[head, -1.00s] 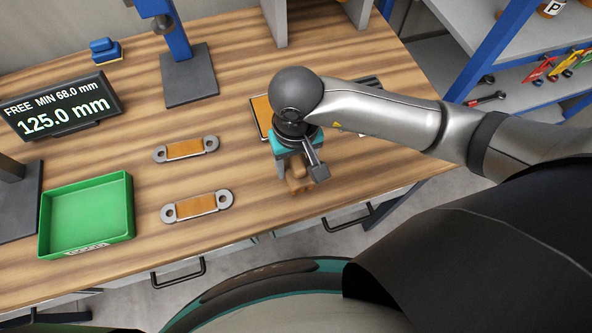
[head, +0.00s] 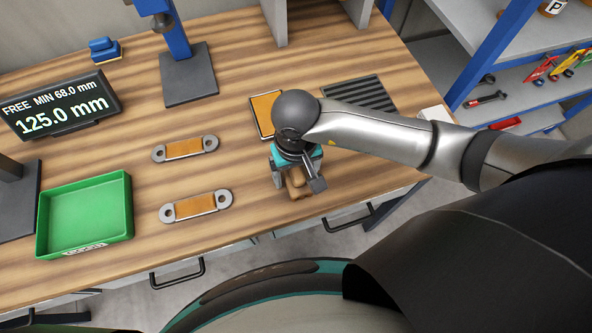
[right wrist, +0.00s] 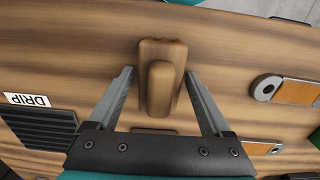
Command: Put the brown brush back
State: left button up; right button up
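The brown brush (head: 296,184), a wooden block with a raised grip, lies on the workbench close to its front edge. In the right wrist view the brush (right wrist: 160,78) lies between the two fingers of my right gripper (right wrist: 160,74). The fingers are spread, with a gap to the brush on the left; on the right the finger is very close, and I cannot tell whether it touches. In the head view my right gripper (head: 292,176) is over the brush and partly hides it. My left gripper is not in view.
A green tray (head: 127,215), two metal links (head: 185,149) with orange middles and a display (head: 60,105) are to the left. An orange-topped plate (head: 262,112) and a black slatted drip tray (head: 362,93) lie behind my right gripper. A blue brush-like block (head: 104,48) sits at the back.

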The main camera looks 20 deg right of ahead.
aim_at(296, 169)
jog(key=shift+o, duration=0.4)
jog(key=shift+r, duration=0.2)
notch_tip(296, 169, up, 12)
dwell(0.5)
